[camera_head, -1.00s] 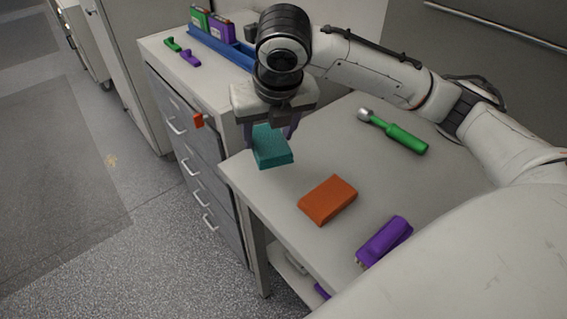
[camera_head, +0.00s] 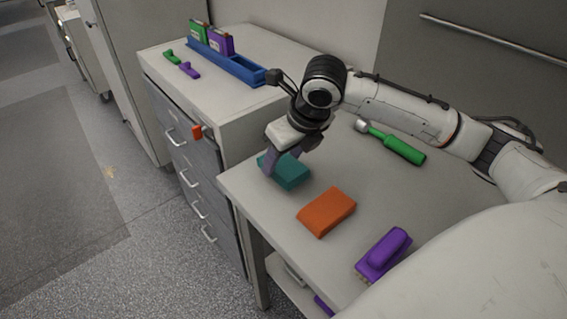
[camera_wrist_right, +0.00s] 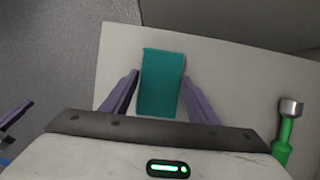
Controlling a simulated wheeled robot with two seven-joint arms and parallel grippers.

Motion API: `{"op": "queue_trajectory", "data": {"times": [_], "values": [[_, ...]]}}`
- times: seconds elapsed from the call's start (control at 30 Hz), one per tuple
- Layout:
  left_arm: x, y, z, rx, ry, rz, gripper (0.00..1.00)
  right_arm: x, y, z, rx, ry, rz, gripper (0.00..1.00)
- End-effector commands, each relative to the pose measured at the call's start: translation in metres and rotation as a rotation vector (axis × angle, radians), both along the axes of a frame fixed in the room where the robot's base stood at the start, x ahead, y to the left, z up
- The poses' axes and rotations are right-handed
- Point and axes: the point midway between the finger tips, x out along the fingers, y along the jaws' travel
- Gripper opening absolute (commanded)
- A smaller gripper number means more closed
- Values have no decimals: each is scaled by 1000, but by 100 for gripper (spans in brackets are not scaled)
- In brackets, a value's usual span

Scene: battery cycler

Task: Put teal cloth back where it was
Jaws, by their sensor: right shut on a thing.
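The teal cloth (camera_head: 290,173), a folded block, is between the fingers of my right gripper (camera_head: 284,160) at the table's back left corner. My right gripper is shut on it. In the right wrist view the teal cloth (camera_wrist_right: 161,84) lies lengthwise between the two purple-grey fingers (camera_wrist_right: 160,97). It is at or just above the tabletop; I cannot tell if it touches. A dark part with a purple-grey finger, apparently my left gripper (camera_wrist_right: 14,125), shows at that view's left edge; its jaws are unclear.
On the table (camera_head: 335,262) are an orange folded block (camera_head: 327,211), a purple brush-like thing (camera_head: 384,252) and a green-handled tool (camera_head: 395,145). A drawer cabinet (camera_head: 215,118) stands behind left, bearing a blue rack (camera_head: 228,63) with green and purple packs. Clear tabletop lies right of the cloth.

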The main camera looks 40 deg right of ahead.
Motion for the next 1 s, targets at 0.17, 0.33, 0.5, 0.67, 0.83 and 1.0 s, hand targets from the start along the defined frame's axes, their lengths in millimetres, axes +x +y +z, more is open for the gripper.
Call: {"op": "queue_trajectory", "data": {"times": [0.17,0.33,0.5,0.67,0.83,1.0], "values": [[0,0,2,0,0,0,0,0,0,-19,0,2,0,33],[0,0,1,0,-1,0,0,0,0,-19,0,2,0,57],[1,0,2,0,-1,0,0,0,0,-19,0,2,0,73],[1,0,2,0,-2,-1,0,0,0,-19,0,1,0,73],[1,0,1,0,-3,0,0,-2,0,-11,0,-2,0,73],[2,0,1,0,-3,0,0,-13,-1,17,-2,-4,0,73]]}}
